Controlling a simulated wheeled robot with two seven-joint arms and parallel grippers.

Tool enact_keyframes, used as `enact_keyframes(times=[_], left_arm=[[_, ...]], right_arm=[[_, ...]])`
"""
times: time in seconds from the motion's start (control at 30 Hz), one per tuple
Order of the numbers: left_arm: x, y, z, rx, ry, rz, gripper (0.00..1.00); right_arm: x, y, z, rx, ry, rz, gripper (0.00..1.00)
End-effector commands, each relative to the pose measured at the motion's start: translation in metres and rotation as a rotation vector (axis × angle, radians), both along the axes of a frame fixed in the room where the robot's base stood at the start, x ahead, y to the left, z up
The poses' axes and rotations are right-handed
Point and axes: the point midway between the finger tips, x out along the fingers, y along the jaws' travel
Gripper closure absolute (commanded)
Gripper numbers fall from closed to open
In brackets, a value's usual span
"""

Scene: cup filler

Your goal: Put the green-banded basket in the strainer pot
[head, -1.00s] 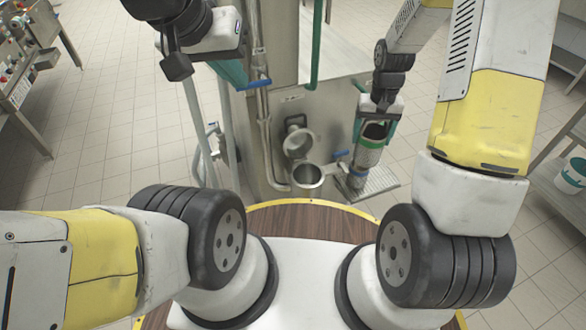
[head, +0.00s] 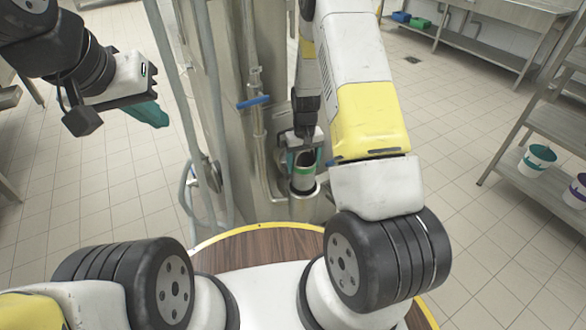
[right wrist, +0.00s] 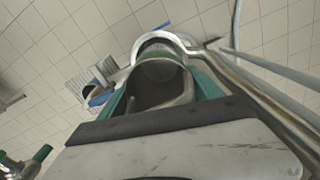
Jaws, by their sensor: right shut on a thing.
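The green-banded basket (head: 302,171) is upright between the teal fingers of my right gripper (head: 303,158), which is shut on it. Its lower end is at the mouth of the metal strainer pot (head: 317,191), whose rim shows around it. How deep it sits cannot be told. In the right wrist view, the basket (right wrist: 160,72) is between the fingers (right wrist: 162,92), and the pot's rim (right wrist: 165,38) curves just beyond it. My left gripper (head: 148,113) hangs at the left, away from the pot; its finger gap is not clear.
A metal machine column with pipes and a blue-handled valve (head: 253,101) stands just left of the pot. A grated tray (right wrist: 93,80) shows in the right wrist view. White buckets (head: 537,158) stand on a shelf at the right. The tiled floor between is open.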

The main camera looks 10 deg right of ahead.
Motion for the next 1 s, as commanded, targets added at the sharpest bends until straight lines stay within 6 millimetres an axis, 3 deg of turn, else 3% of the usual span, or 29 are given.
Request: enact_keyframes(times=[0.1,0.37,0.57,1.0], left_arm=[[0.0,0.0,0.0,0.0,0.0,0.0,1.0],[0.0,0.0,0.0,0.0,0.0,0.0,1.0],[0.0,0.0,0.0,0.0,0.0,0.0,1.0],[0.0,0.0,0.0,0.0,0.0,0.0,1.0]], right_arm=[[-0.001,-0.001,-0.024,0.0,0.004,-0.001,0.77],[-0.001,0.0,-0.046,0.0,0.002,0.0,0.77],[-0.001,0.0,-0.073,0.0,0.002,0.0,0.77],[0.0,0.0,-0.08,0.0,0.0,0.0,0.77]])
